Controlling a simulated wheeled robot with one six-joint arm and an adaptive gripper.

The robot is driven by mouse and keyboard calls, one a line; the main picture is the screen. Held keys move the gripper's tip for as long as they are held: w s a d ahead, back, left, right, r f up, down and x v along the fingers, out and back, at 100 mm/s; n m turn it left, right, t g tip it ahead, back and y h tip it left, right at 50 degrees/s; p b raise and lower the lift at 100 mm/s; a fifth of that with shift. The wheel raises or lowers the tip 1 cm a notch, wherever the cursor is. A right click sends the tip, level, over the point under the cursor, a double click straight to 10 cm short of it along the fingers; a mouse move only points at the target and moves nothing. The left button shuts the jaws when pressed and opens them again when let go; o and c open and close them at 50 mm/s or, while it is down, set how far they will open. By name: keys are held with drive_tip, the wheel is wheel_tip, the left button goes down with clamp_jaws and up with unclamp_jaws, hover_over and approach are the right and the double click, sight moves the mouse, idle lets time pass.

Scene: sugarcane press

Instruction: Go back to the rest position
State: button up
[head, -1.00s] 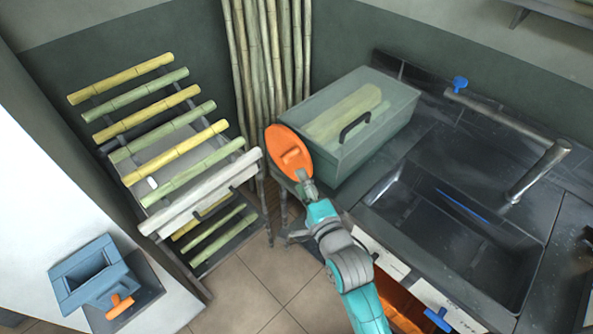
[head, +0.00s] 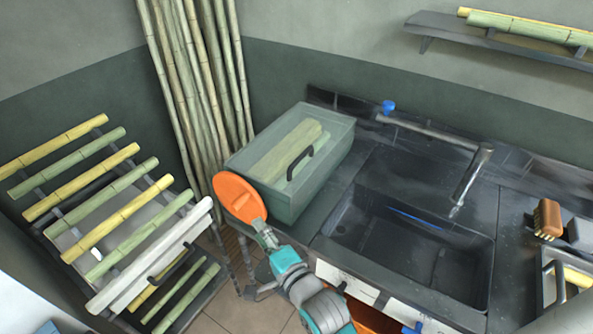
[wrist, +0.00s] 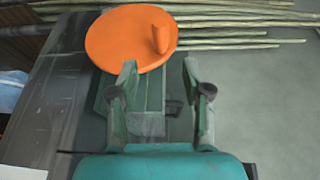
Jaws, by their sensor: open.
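My gripper (head: 264,236) is at the end of my raised arm, in front of the near left corner of the glass-like box. In the wrist view its two fingers (wrist: 160,78) are apart, with nothing clearly between them. An orange round disc with a knob (head: 238,197) lies just past the fingertips. It also shows in the wrist view (wrist: 115,40), its knob near the gap between the fingers. I cannot tell what the disc rests on or whether a finger touches it.
A translucent green box (head: 325,165) with cane pieces stands on the dark counter, left of the sink (head: 410,250) and faucet (head: 470,175). A cane rack (head: 110,215) stands at left, with tall canes (head: 195,80) behind. A shelf (head: 440,30) and brown brush (head: 547,218) are at right.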

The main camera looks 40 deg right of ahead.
idle(0.4)
drive_tip(key=s+f+n+g, duration=0.1)
drive_tip(key=s+f+n, duration=0.3)
drive_tip(key=s, duration=0.5)
drive_tip(key=s+f+n, duration=0.3)
drive_tip(key=s+n, duration=0.1)
drive_tip(key=s, duration=0.6)
drive_tip(key=s+r+n+g, duration=0.1)
drive_tip(key=s+r+n, duration=0.1)
drive_tip(key=s+n, duration=0.7)
drive_tip(key=shift+s+a+n+g, duration=0.25)
drive_tip(key=shift+s+n+g, duration=0.15)
drive_tip(key=shift+s, duration=3.95)
drive_tip(key=shift+r, duration=0.1)
